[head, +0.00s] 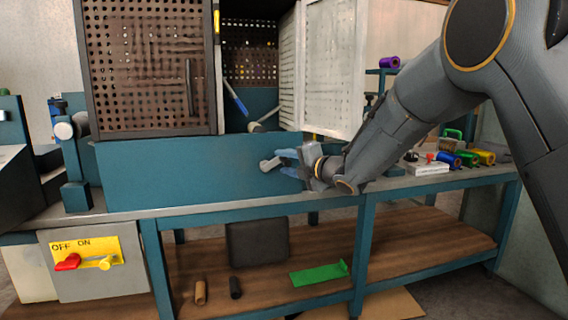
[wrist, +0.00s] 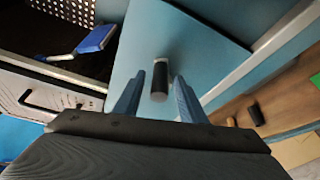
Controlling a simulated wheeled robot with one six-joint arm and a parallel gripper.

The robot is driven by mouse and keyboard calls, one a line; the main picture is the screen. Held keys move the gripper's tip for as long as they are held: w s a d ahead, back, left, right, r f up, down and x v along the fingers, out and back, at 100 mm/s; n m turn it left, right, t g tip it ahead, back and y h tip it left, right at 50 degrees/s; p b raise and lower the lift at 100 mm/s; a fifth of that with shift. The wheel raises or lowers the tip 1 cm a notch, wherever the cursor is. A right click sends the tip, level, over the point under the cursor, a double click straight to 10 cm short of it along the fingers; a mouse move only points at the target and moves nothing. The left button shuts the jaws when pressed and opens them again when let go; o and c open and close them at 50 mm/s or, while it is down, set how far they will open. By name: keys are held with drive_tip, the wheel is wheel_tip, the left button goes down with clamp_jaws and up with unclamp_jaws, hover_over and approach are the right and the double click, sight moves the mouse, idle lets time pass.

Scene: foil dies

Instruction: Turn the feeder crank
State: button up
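A short handle (head: 270,163) sticks out from the front of the blue panel (head: 180,175) under the cabinet; I take it for the feeder crank's handle, but its arm and pivot are hard to make out. In the wrist view the handle (wrist: 160,80) is a dark cylinder with a pale grey end. My gripper (head: 283,162) is at the panel, just right of the handle. In the wrist view my gripper (wrist: 159,84) has its two blue fingers apart, one on each side of the handle, with gaps showing.
A perforated brown door (head: 150,75) and an open white door (head: 330,65) stand above. A blue-handled tool (head: 236,95) lies inside the cabinet. An OFF/ON switch box (head: 90,275) is at lower left. Coloured rolls (head: 465,158) sit on the bench at right.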

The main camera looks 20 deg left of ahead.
drive_tip(key=f+v, duration=0.1)
drive_tip(key=v, duration=0.6)
drive_tip(key=shift+d+r+p, duration=0.15)
drive_tip(key=shift+r+p, duration=0.25)
drive_tip(key=shift+r, duration=0.05)
drive_tip(key=shift+s, duration=0.1)
